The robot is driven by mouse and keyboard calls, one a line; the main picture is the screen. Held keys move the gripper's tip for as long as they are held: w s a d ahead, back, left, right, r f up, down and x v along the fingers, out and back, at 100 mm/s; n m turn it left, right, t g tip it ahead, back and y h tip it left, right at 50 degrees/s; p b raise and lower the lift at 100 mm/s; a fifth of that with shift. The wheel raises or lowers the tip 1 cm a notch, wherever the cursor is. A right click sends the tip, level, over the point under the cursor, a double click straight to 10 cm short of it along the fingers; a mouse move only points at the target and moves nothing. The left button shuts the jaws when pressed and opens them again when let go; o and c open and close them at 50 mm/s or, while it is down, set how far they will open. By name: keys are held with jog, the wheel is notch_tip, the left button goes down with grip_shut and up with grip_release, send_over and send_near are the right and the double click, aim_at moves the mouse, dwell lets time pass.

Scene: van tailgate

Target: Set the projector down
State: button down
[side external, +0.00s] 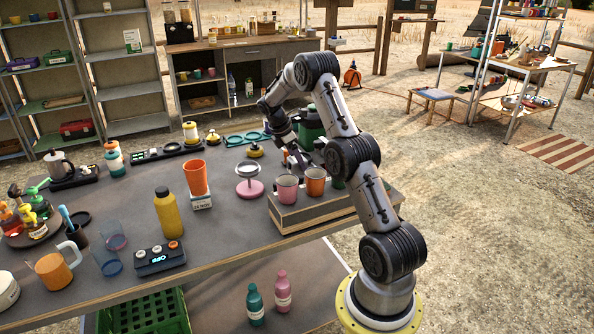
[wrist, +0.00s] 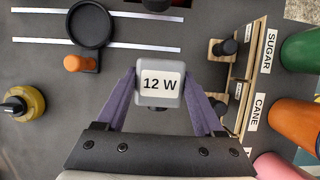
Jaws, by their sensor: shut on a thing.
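My gripper (wrist: 160,95) is shut on a pale grey block labelled "12 W" (wrist: 161,83), which I take to be the projector. One purple-grey finger presses on each side of it, and its label faces the wrist camera. A small dark part shows at its near edge. In the side view my gripper (side external: 296,160) is low over the far right part of the table, behind the cups. The block is not clearly visible there. I cannot tell whether it touches the grey tabletop (side external: 225,225).
Right of my gripper stands a wooden rack (wrist: 240,85) labelled SUGAR and CANE. Green, orange (wrist: 295,122) and pink cups are beyond it. A black round pan (wrist: 90,24) with an orange-tipped handle lies upper left. A yellow jar (wrist: 24,104) is left. Bare tabletop lies between.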

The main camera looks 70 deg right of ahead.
aim_at(297, 169)
jog(key=shift+f, duration=1.8)
jog(key=shift+f, duration=0.15)
grip_release()
